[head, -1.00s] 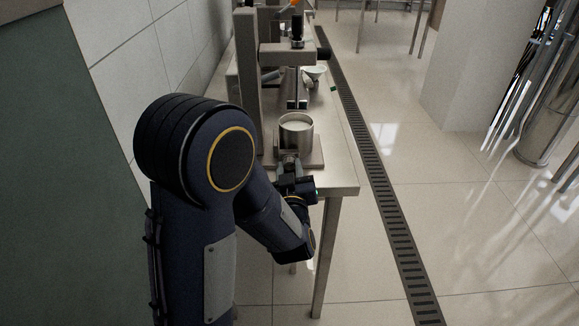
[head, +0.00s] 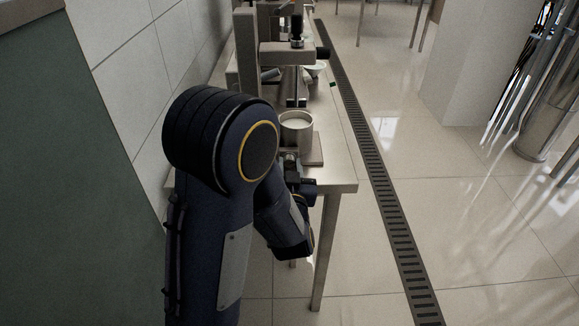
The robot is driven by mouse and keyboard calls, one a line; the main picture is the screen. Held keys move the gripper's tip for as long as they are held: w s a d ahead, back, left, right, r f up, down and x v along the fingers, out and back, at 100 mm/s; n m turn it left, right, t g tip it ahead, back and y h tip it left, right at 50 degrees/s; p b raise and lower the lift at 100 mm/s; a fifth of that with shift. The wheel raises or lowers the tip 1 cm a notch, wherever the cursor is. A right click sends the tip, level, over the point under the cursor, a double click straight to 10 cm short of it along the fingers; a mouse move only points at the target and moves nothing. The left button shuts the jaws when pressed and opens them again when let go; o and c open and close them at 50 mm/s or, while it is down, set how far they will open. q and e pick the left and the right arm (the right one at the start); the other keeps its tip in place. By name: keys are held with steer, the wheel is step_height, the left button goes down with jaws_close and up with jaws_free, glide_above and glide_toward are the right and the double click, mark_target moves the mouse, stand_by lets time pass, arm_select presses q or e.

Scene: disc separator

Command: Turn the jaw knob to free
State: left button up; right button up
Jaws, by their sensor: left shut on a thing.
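The cup stands upright on the stand's base plate (head: 314,152) near the front of the bench. My left gripper (head: 290,161) is at the near side of the base, just below the cup, and is shut on the small jaw knob there. The knob is mostly hidden by the fingers and wrist, so its turn angle cannot be read. My right gripper is not in view.
The steel bench (head: 341,172) runs away along a tiled wall on the left. A small pale bowl (head: 316,68) sits farther back on it. A dark knob (head: 323,53) sticks out from the stand's arm. The floor right of the bench is open, with a drain grate (head: 376,170).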

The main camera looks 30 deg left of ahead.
arm_select(q)
steer(key=o, duration=0.7)
steer(key=shift+v, duration=3.95)
steer(key=shift+w, duration=0.1)
